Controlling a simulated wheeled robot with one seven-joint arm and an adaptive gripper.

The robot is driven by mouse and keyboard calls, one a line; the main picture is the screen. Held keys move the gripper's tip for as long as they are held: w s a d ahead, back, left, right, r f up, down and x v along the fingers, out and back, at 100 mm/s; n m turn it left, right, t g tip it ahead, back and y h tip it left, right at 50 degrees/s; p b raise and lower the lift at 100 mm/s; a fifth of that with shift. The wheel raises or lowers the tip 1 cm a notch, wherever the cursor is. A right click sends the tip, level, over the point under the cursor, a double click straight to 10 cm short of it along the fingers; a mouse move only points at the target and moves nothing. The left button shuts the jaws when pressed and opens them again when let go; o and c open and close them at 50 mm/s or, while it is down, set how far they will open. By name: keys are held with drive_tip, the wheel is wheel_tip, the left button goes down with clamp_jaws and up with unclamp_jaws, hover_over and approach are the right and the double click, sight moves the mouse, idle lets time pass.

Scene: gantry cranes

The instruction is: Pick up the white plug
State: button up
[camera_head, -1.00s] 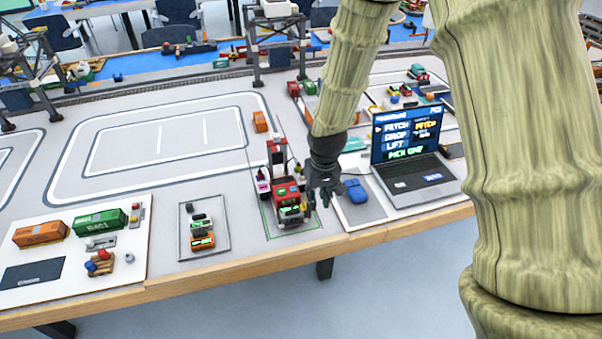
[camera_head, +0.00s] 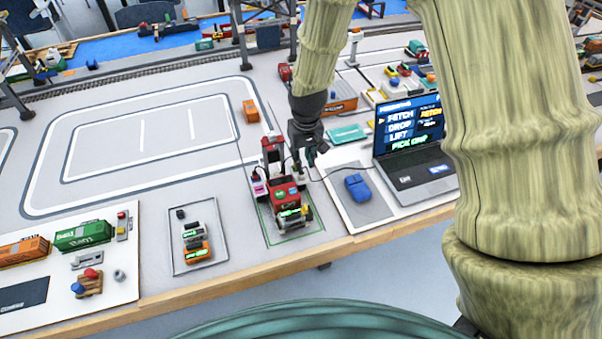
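I cannot make out a white plug for certain; the small parts around the red vehicle are too small to tell. The red toy vehicle (camera_head: 285,194) stands in a green-outlined square near the table's front edge. A small pink-and-white piece (camera_head: 259,185) is at its left side. A thin dark cable (camera_head: 345,171) runs from near the vehicle toward the laptop. My dark gripper (camera_head: 309,155) points down just behind and right of the vehicle, at its upper right in the picture. Its fingers are too small and dark to show whether they are open or hold anything.
A laptop (camera_head: 412,180) and a blue mouse (camera_head: 357,187) on a grey pad are right of the vehicle. A framed tray (camera_head: 178,262) with small blocks lies left. A white board (camera_head: 125,295) with green and orange containers is farther left. The track area behind is mostly clear.

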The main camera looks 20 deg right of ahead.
sight(302, 172)
drive_tip(key=shift+w+f, duration=0.2)
drive_tip(key=shift+f, duration=0.65)
drive_tip(key=shift+s+f, duration=0.1)
drive_tip(key=shift+f, duration=0.2)
drive_tip(key=shift+w+a+f+p, duration=0.1)
drive_tip(key=shift+w+f+p, duration=0.1)
drive_tip(key=shift+f+p, duration=0.8)
drive_tip(key=shift+w+f+p, duration=0.2)
drive_tip(key=shift+f+p, duration=0.15)
drive_tip(key=shift+f, duration=1.15)
clamp_jaws()
